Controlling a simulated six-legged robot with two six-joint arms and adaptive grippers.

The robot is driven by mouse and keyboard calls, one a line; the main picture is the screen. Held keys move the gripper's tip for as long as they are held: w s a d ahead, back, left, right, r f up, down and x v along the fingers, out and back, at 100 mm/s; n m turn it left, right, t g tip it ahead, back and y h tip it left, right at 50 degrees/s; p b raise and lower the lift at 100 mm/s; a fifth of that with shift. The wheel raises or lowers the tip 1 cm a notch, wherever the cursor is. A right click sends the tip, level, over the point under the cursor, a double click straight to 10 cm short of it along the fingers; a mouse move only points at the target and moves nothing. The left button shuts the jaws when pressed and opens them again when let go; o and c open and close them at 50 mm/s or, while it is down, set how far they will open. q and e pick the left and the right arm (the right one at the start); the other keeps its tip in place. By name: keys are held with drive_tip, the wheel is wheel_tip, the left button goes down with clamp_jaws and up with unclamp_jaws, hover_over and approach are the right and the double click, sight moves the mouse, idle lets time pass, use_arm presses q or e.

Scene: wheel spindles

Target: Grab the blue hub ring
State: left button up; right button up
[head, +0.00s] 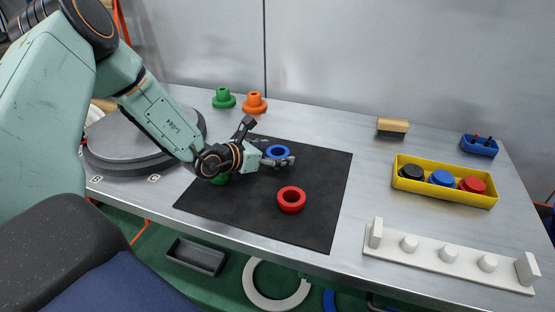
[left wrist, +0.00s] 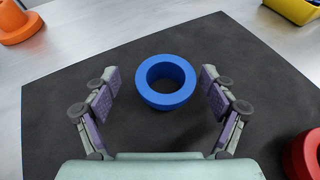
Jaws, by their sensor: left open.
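The blue hub ring (head: 278,152) lies on the black mat (head: 325,185), partly hidden by my left gripper in the head view. In the left wrist view the blue hub ring (left wrist: 165,82) sits ahead between the two fingers, with a gap on each side. My left gripper (head: 277,160) is open and empty, low over the mat; its fingers also show in the left wrist view (left wrist: 160,92). I cannot see it touching the ring. My right gripper is not in view.
A red ring (head: 291,200) lies on the mat nearby. A green part (head: 219,179) is mostly hidden under my left wrist. Green (head: 223,98) and orange (head: 254,103) flanged hubs stand behind. A yellow tray (head: 444,195) and white spindle rack (head: 448,262) are at right.

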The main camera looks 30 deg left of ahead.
use_arm(q)
drive_tip(key=shift+s+d+r, duration=0.1)
drive_tip(key=shift+d+r, duration=0.05)
drive_tip(key=shift+d, duration=0.3)
drive_tip(key=shift+a+f, duration=0.2)
drive_tip(key=shift+a, duration=0.1)
drive_tip(key=c, duration=0.4)
drive_tip(key=shift+d+r, duration=0.2)
drive_tip(key=shift+d, duration=0.05)
drive_tip(key=c, duration=0.4)
drive_tip(key=shift+a+f, duration=0.1)
drive_tip(key=shift+c, duration=0.3)
